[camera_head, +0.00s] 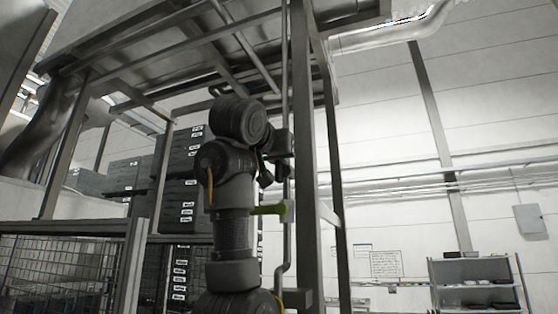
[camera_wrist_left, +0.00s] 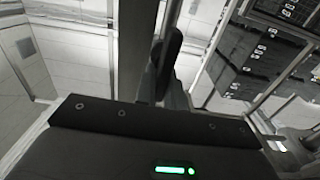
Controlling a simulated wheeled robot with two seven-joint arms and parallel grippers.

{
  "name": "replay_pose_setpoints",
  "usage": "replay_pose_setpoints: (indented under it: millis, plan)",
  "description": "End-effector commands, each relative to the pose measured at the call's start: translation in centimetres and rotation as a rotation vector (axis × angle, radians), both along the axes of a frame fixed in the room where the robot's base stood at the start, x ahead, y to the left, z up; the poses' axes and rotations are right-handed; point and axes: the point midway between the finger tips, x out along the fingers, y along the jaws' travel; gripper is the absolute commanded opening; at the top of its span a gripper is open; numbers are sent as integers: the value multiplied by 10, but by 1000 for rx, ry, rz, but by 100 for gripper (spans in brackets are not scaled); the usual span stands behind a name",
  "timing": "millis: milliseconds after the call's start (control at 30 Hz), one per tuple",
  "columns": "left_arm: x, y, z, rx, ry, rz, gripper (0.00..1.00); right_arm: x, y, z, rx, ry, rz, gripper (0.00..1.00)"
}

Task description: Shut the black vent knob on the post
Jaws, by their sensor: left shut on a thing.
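My left gripper (camera_head: 272,166) is up at the thin vertical pipe beside the grey post (camera_head: 308,180). It is shut on a small dark thing there, which I take to be the black vent knob. In the left wrist view, the black knob (camera_wrist_left: 172,48) shows as a dark elongated shape at the fingertips, against the pipe. The fingers and arm hide part of it, so its exact turn cannot be told. My right gripper is not in view.
A green lever handle (camera_head: 270,209) sticks out from the pipe below the gripper. A steel frame (camera_head: 150,50) hangs overhead. Dark stacked crates (camera_head: 180,185) and a mesh fence (camera_head: 60,265) stand to the left. A shelf rack (camera_head: 478,285) stands far right.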

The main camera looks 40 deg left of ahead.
Motion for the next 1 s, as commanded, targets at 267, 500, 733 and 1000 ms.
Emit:
replay_pose_setpoints:
  millis: [267, 500, 733, 1000]
  plan:
    - [1, -2, -4, 133, 54, 2, 0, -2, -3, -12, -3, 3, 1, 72]
    - [2, -6, -6, 336, 125, 2, 0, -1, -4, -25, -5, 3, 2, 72]
    - [4, -9, -8, 544, 199, 2, 0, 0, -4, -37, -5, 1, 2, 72]
    - [5, -12, -11, 787, 284, 1, 0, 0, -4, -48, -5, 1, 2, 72]
